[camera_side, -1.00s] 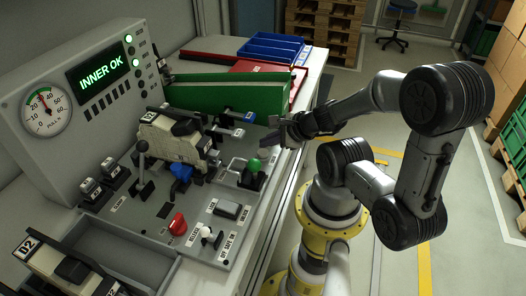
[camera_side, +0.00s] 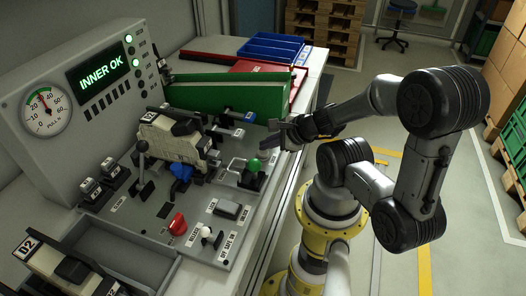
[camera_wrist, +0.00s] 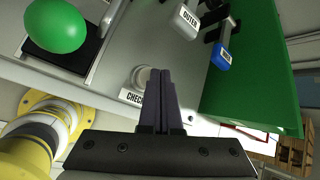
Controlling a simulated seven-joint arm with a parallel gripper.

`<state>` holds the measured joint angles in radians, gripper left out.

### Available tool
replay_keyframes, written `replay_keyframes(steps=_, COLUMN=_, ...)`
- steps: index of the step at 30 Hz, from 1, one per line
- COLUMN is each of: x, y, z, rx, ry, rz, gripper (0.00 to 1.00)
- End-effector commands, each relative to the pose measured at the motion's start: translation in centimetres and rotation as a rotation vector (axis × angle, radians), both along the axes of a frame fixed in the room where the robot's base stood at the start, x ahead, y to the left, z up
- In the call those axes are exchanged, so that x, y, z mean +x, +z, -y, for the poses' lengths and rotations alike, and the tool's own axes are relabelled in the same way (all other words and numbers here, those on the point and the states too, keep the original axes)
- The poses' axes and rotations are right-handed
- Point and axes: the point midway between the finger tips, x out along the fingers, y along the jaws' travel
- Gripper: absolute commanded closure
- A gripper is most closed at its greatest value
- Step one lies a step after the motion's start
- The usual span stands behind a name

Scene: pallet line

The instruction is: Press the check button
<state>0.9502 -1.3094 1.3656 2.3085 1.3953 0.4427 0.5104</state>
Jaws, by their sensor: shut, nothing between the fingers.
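The check button is a small pale round button (camera_wrist: 141,76) beside a white label (camera_wrist: 132,98) reading CHECK, on the grey panel in the wrist view. My gripper (camera_wrist: 159,72) is shut and empty; its dark fingertips appear just right of the button and overlap its edge. I cannot tell whether they touch it. In the side view my gripper (camera_side: 266,143) is low over the panel's right edge, behind the green knob, and the button is hidden or too small to make out there. The display (camera_side: 98,77) reads INNER OK in green.
A green ball knob (camera_side: 253,165) stands close to my fingers. A green wall panel (camera_side: 222,95) rises behind, with levers before it, one labelled OUTER (camera_wrist: 187,18). A red knob (camera_side: 178,224) and a dial gauge (camera_side: 46,111) lie further left. The floor is open at right.

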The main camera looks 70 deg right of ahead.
Motion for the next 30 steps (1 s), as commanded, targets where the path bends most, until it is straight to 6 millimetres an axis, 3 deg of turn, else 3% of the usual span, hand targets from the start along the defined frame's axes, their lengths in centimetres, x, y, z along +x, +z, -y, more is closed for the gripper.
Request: replay_keyframes(steps=30, x=-0.01, y=-1.01, z=0.00, rx=0.000, ry=0.000, rz=0.000, gripper=1.00)
